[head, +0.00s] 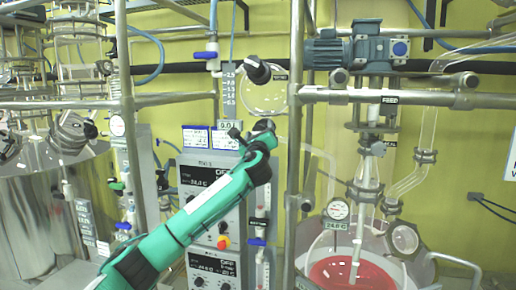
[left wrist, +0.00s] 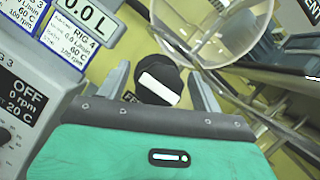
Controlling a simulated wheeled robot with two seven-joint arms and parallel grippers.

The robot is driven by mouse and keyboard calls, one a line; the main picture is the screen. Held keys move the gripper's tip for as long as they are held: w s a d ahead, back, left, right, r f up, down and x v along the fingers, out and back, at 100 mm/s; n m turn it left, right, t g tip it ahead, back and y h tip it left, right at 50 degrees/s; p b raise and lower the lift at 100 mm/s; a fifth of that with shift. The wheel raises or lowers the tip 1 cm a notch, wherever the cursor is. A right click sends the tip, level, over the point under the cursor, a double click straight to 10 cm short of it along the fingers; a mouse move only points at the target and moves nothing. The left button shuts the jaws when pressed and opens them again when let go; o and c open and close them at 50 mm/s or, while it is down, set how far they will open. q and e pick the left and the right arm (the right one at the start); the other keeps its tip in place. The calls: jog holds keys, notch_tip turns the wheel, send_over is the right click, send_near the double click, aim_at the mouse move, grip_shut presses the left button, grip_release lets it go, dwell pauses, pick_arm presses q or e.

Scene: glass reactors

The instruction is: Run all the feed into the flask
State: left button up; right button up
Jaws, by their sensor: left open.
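My left gripper (head: 254,133) reaches up from the lower left in the head view, in front of the control panel. In the left wrist view its jaws (left wrist: 160,88) are open. A black knob with a white bar (left wrist: 158,88) shows between the fingers; I cannot tell whether they touch it. A label starting "FE" (left wrist: 128,97) is partly hidden beside it. A round glass vessel (head: 408,272) at the lower right holds red liquid (head: 350,273). My right gripper is not in view.
A graduated scale (head: 230,85) hangs above a 0.0 L display (head: 228,125). Another black knob (head: 257,70) sticks out beside it. Steel posts (head: 297,120) and rails (head: 400,98) surround the arm. A steel tank (head: 55,200) stands at the left.

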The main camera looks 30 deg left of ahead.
pick_arm(q)
jog(key=b+v, duration=0.6)
jog(key=v, duration=0.6)
jog(key=shift+s+d+f, duration=0.1)
jog(key=shift+f, duration=0.1)
